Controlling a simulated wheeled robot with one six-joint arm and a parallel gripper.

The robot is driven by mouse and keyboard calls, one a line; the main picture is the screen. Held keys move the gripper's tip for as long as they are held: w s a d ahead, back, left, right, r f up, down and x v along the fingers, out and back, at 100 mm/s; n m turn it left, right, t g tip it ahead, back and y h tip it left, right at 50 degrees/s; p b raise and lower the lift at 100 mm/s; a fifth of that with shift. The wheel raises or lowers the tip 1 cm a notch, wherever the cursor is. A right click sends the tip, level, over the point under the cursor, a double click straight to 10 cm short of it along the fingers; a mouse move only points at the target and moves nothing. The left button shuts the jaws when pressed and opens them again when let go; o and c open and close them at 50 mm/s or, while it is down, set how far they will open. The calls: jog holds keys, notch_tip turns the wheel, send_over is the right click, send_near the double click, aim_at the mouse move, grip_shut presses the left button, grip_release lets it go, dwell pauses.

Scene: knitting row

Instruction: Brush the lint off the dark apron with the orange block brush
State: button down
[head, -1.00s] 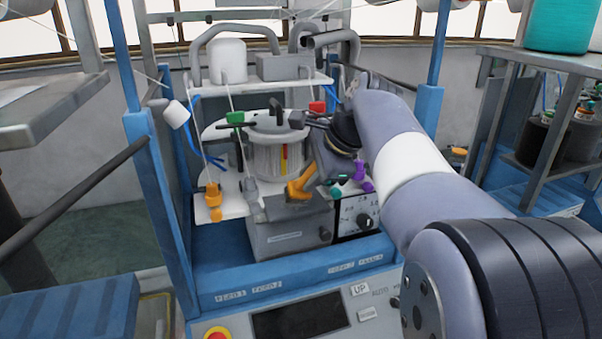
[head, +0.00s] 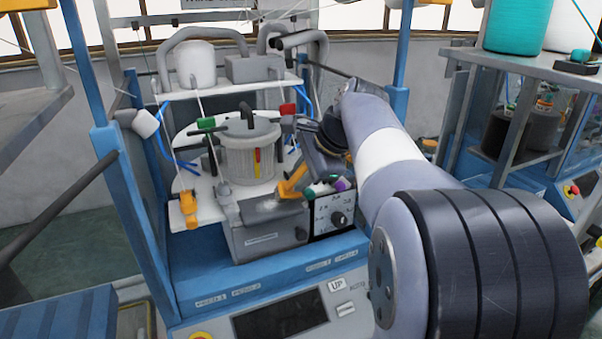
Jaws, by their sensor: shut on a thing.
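The orange block brush (head: 292,182) is in my gripper (head: 309,167), at the right end of a grey box. The jaws are partly hidden by my wrist, and the brush is tilted. A dark grey flat surface (head: 283,211) on top of the box, just below and in front of the brush, appears to be the dark apron. A pale patch, perhaps lint, shows on it near its back edge. I cannot tell whether the brush touches the surface.
A ribbed grey cylinder (head: 248,155) stands behind the box. Small green, white and purple items (head: 342,184) lie right of the brush, above a dial panel (head: 338,218). An orange clip-like part (head: 189,210) is at left. Blue posts (head: 123,200) flank the machine.

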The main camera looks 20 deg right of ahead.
jog(key=a, duration=0.6)
jog(key=shift+w+a, duration=0.1)
jog(key=shift+a, duration=0.25)
jog(key=shift+d, duration=3.55)
jog(key=shift+a, duration=3.6)
jog(key=shift+r, duration=0.15)
jog(key=shift+r, duration=2.9)
